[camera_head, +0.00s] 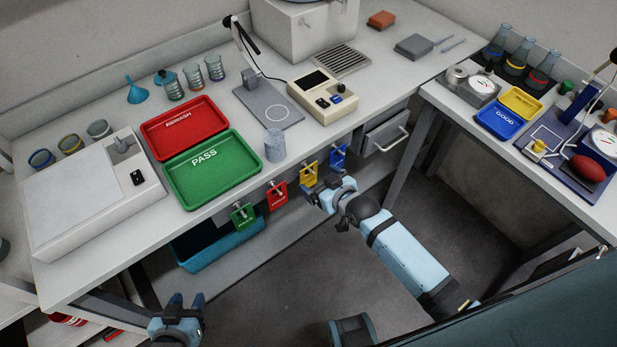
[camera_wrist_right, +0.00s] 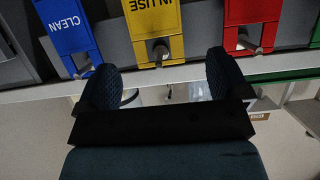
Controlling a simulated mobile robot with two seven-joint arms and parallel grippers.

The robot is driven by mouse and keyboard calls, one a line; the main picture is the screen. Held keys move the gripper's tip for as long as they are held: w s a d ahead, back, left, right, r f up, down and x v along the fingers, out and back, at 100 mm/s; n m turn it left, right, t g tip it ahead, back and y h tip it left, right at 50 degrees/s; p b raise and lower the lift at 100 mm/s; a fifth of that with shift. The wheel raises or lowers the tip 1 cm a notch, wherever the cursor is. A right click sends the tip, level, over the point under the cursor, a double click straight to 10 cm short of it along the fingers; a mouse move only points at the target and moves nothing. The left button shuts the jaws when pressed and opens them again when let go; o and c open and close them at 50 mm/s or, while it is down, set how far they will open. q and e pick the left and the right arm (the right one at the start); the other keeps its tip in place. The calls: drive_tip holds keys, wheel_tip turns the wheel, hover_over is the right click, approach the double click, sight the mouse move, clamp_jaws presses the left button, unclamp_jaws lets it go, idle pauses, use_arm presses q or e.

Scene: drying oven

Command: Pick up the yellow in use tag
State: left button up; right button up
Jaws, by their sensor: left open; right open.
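The yellow in use tag (camera_head: 308,174) hangs on a hook at the front edge of the long bench, between a blue tag and a red tag. In the right wrist view the yellow tag (camera_wrist_right: 155,22) shows upside down, its lower part over a metal peg. My right gripper (camera_head: 322,190) is open, close in front of the yellow tag. In the right wrist view its two fingers (camera_wrist_right: 160,76) stand apart with the tag beyond the gap, and nothing is held. My left gripper (camera_head: 178,304) is open and empty, low at the bottom left, away from the tags.
The blue clean tag (camera_head: 338,157), red tag (camera_head: 277,195) and green tag (camera_head: 243,215) hang in the same row. A red tray (camera_head: 152,144) and green tray (camera_head: 230,194) lie on the bench above. A teal bin (camera_head: 196,259) stands below. The floor (camera_head: 275,285) between the arms is clear.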

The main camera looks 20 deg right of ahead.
sight(310, 170)
drive_tip(key=x, duration=0.5)
drive_tip(key=shift+d+r, duration=0.1)
drive_tip(key=shift+d, duration=0.05)
drive_tip(key=c, duration=1)
drive_tip(key=shift+r, duration=0.65)
drive_tip(key=s+d, duration=0.2)
drive_tip(key=s, duration=0.3)
drive_tip(key=s+d, duration=0.2)
drive_tip(key=s, duration=0.4)
drive_tip(key=s+d, duration=0.2)
drive_tip(key=s, duration=0.4)
drive_tip(key=shift+d+r, duration=0.1)
